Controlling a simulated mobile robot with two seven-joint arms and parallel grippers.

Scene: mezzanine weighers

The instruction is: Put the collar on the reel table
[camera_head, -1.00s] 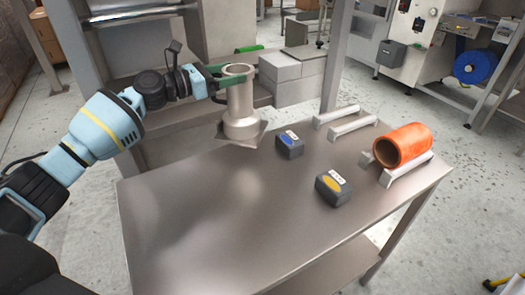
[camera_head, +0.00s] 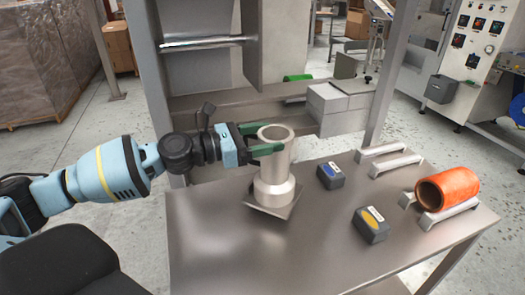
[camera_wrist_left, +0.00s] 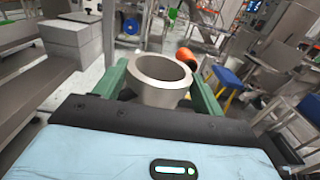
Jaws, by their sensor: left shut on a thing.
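The collar (camera_head: 273,178) is a pale metal hollow cylinder with a wider lower ring and a flat square plate at its foot. My left gripper (camera_head: 262,140) is shut on it near its top, with green fingers on either side. In the left wrist view the collar's open rim (camera_wrist_left: 160,72) shows between the two fingers. The collar stands nearly upright over the back left part of the reel table (camera_head: 235,255), a brown-grey metal table. I cannot tell whether its plate touches the tabletop. My right gripper is not in view.
An orange tube (camera_head: 448,188) lies on a pale rail at the table's right. Another rail pair (camera_head: 388,160) is behind it. Two dark boxes, one blue-labelled (camera_head: 331,176) and one yellow-labelled (camera_head: 371,225), stand right of the collar. The table's front left is clear.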

